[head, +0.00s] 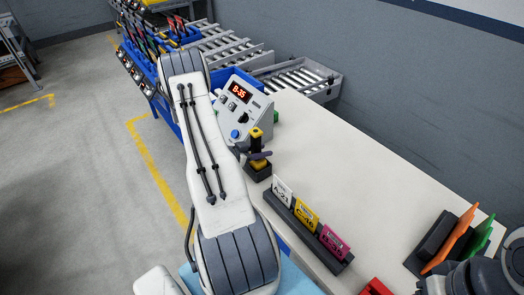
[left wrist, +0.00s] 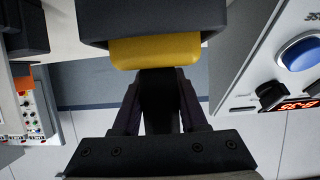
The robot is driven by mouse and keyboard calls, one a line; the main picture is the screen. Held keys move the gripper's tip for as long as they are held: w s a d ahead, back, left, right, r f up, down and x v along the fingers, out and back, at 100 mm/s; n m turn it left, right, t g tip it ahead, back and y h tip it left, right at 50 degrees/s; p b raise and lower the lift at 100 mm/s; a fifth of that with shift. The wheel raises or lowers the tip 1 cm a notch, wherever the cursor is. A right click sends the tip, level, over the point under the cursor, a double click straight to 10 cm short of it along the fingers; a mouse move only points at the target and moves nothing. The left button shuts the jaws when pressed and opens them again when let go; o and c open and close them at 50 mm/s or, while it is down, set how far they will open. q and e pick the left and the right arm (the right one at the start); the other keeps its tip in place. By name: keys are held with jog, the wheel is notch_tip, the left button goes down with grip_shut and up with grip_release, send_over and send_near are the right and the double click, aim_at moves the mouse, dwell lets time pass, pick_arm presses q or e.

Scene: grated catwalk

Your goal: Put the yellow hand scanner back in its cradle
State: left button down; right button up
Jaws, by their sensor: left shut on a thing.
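The yellow hand scanner (head: 257,164) has yellow parts and a dark grip, and it stands roughly upright on the table's left side. My left gripper (head: 259,154) is shut on its dark middle part. In the left wrist view the gripper's fingers (left wrist: 160,112) close on the dark grip, with the yellow part (left wrist: 155,50) just beyond. The black cradle (head: 257,173) is directly below the scanner, and a dark block (left wrist: 150,22) borders the yellow part in the wrist view. I cannot tell whether the scanner is fully seated.
A grey control box (head: 238,105) with a blue button and a "B-35" display stands close behind. A black rack (head: 307,235) of coloured cards is in front. Orange and green plates (head: 452,240) stand at the right. The table's middle (head: 350,165) is clear.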

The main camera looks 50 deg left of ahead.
aim_at(262, 133)
pick_arm(q)
grip_release()
dwell(0.3)
jog(key=shift+r, duration=0.15)
jog(key=shift+r+p, duration=3.15)
jog(key=shift+r, duration=0.75)
